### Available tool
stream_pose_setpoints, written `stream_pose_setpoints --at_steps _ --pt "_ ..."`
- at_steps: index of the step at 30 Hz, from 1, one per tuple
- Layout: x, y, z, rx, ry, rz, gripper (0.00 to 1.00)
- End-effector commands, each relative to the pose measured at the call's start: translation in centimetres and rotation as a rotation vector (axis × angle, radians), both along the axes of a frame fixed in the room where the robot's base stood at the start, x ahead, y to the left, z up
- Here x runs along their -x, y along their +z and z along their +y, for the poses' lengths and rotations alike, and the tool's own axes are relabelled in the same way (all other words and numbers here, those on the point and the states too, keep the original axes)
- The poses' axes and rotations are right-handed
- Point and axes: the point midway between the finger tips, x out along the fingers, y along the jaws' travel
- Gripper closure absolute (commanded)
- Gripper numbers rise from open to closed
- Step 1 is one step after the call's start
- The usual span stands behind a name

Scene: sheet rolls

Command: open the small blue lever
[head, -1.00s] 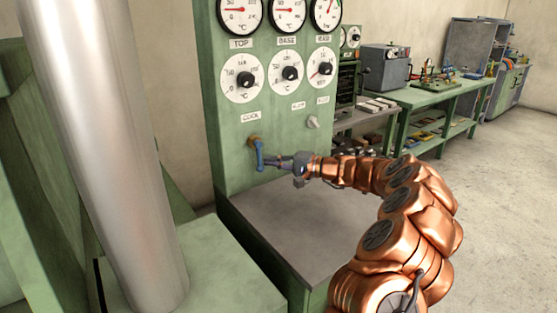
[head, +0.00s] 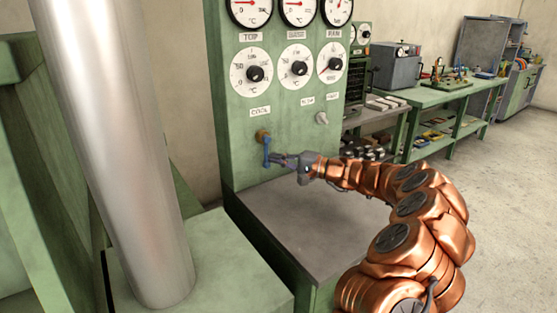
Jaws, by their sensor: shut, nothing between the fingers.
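The small blue lever (head: 267,152) hangs straight down from a brass fitting (head: 262,136) on the front of the green panel, below the label "COOL". My gripper (head: 277,159) reaches in from the right at the lever's height. Its fingers are shut with nothing between them. The fingertips are right beside the lever's right side; I cannot tell whether they touch it.
The green panel (head: 225,130) carries gauges, black knobs and a white knob (head: 321,118). A grey-topped ledge (head: 310,225) lies below my gripper. A thick metal column (head: 115,160) stands at the left. A green workbench (head: 450,90) stands at the back right.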

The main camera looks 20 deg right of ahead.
Motion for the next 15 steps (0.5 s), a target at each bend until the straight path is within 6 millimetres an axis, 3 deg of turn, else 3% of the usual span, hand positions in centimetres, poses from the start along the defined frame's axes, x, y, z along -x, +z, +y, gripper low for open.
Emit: stream_pose_setpoints --at_steps 7,15 --pt "0.0 0.0 -0.2 0.001 0.009 -0.001 1.00" --pt "0.0 0.1 -3.8 0.001 -0.002 -0.001 1.00"
